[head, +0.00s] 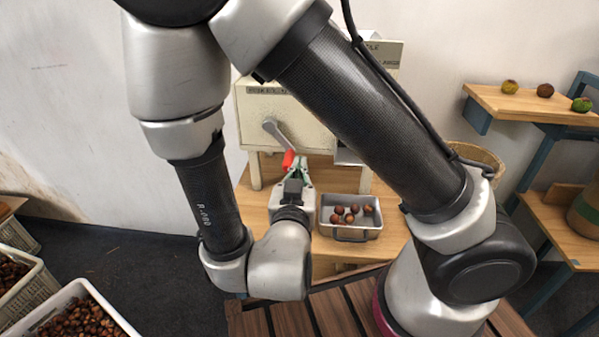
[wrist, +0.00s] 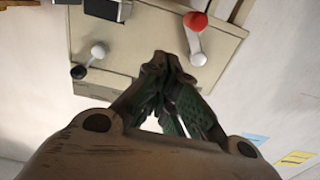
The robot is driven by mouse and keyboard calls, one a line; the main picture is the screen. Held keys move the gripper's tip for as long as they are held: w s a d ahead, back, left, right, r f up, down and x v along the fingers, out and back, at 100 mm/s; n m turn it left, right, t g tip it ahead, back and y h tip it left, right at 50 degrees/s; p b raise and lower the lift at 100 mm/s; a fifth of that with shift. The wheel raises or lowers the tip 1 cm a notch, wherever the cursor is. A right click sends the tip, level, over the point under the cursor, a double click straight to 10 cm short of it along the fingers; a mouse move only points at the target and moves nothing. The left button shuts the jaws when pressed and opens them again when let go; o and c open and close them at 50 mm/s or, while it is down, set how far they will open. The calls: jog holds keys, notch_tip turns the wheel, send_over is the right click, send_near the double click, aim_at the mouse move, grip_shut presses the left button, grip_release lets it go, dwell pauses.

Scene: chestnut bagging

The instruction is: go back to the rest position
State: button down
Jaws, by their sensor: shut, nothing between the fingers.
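My gripper (head: 297,170) is in front of the cream machine (head: 252,115), close to the red-tipped crank handle (head: 289,159). In the head view the fingers are partly hidden by my own wrist. In the wrist view my gripper (wrist: 168,62) has its fingertips together with nothing between them. There the red knob (wrist: 195,21) is to the right of the fingertips and apart from them. A lever with a pale ball and a dark knob (wrist: 90,58) is on the left of the machine's face (wrist: 140,35).
A metal tray (head: 347,233) with several chestnuts stands on the wooden table (head: 255,210), right of my gripper. Crates of chestnuts (head: 62,297) are at lower left. A shelf (head: 540,107) with several round fruits is at right. A woven basket (head: 480,155) is partly hidden behind my arm.

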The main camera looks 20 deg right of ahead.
jog(key=w+a+f+m+g+y, duration=0.1)
jog(key=w+a+f+g+y, duration=0.1)
jog(key=w+g+y, duration=0.45)
jog(key=w+d+r+n+g+y, duration=0.25)
jog(key=r+y, duration=0.25)
jog(key=r, duration=0.4)
jog(key=s+d+r+n+g+h, duration=0.1)
jog(key=s+d+r+h, duration=0.1)
jog(key=s+d, duration=0.7)
jog(key=s+d+r+n+g+h, duration=0.2)
jog(key=s+d+r, duration=0.2)
jog(key=s+d, duration=0.5)
jog(key=shift+s+d+r+h, duration=0.15)
jog(key=shift+d+r+h, duration=0.2)
jog(key=shift+d, duration=0.85)
